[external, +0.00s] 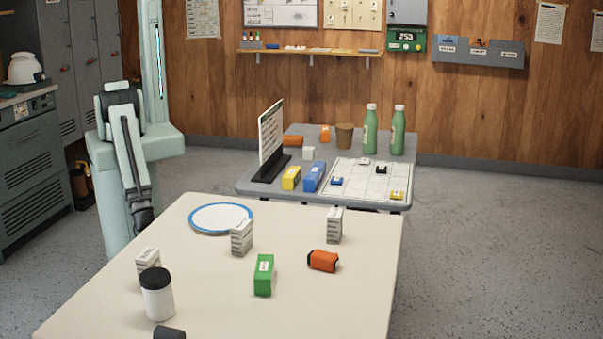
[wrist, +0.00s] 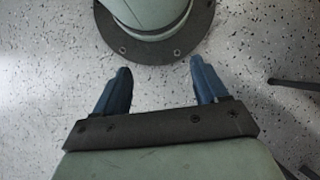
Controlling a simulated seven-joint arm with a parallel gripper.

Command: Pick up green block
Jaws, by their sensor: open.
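The green block (external: 263,276) stands on the near cream table (external: 215,290), right of the middle, with a white label on it. In the wrist view my gripper (wrist: 160,67) is open with nothing between its two blue fingers. It faces the speckled floor and part of my own base. The green block is not in the wrist view. In the external view my arm hangs folded beside the left edge of the near table, well away from the block; its fingers cannot be made out there.
A grey table (external: 245,187) behind holds bottles, blocks and a sign.

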